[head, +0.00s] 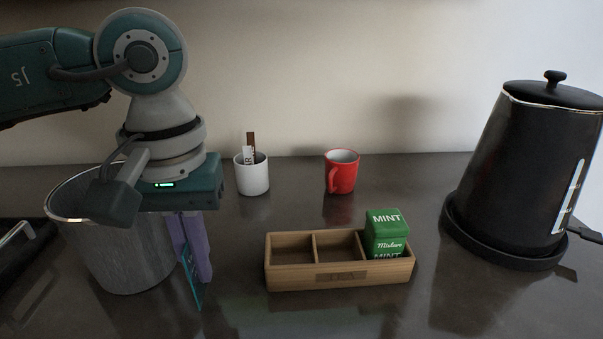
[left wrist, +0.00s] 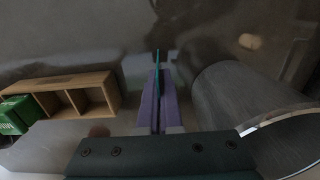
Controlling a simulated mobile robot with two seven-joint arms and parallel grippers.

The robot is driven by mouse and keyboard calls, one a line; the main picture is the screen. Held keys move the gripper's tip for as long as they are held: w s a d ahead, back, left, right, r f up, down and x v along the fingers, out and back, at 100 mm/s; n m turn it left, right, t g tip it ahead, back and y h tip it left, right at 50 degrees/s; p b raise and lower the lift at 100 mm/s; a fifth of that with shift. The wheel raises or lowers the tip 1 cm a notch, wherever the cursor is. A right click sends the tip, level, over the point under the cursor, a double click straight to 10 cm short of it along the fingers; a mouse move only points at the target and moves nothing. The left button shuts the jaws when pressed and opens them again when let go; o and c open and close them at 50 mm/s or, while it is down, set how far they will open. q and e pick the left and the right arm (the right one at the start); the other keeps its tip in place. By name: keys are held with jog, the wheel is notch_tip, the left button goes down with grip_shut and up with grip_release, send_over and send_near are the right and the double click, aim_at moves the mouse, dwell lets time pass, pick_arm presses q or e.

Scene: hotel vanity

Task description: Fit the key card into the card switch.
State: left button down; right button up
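The key card (head: 193,290) is a thin teal card, seen nearly edge-on below the purple fingers of my left gripper (head: 192,262). In the left wrist view the card (left wrist: 157,62) stands out between the two fingertips (left wrist: 157,90), which are closed on it. The gripper points down and holds the card low over the dark counter, just right of the grey bin; I cannot tell whether the card touches the counter. I cannot make out the card switch in either view. My right gripper is not in view.
A grey bin (head: 120,255) stands left of the gripper. A wooden tea box (head: 290,278) with a green mint packet (head: 386,232) is to the right. Behind are a white cup (head: 252,180) and a red mug (head: 342,175). A black kettle (head: 525,165) stands far right.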

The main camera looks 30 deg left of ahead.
pick_arm(q)
jog(key=shift+f, duration=0.2)
jog(key=shift+f, duration=0.2)
jog(key=c, duration=1.1)
grip_release()
jog(key=shift+r, duration=0.1)
